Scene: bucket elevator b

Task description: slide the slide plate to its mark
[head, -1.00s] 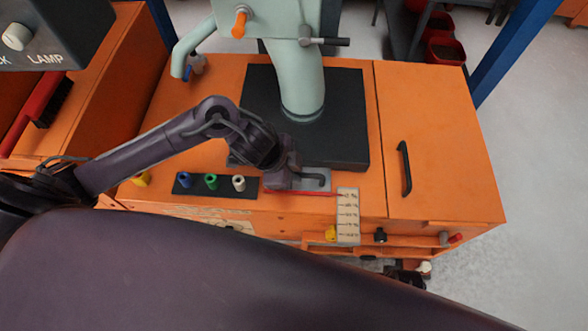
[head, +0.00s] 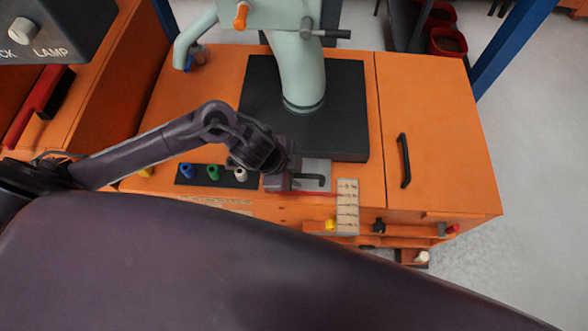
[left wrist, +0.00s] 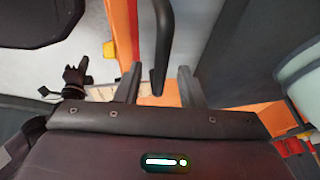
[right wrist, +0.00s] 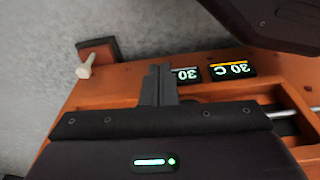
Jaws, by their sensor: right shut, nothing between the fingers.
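The grey slide plate (head: 318,168) lies at the front of the black square base, with a dark hooked handle (head: 312,182) on it. A pale scale strip (head: 347,207) with written marks stands just right of the plate; the marks are too small to read. My left gripper (head: 288,180) is at the left end of the handle. In the left wrist view the dark handle (left wrist: 162,45) passes between the spread fingers of that gripper (left wrist: 160,88), with gaps on both sides. My right gripper (right wrist: 159,85) is shut and empty in the right wrist view, above the orange cabinet's edge.
A black strip with blue, green and white pegs (head: 213,173) lies left of the plate. A pale green column (head: 298,75) rises from the black base (head: 335,125). A black door handle (head: 404,160) is at right.

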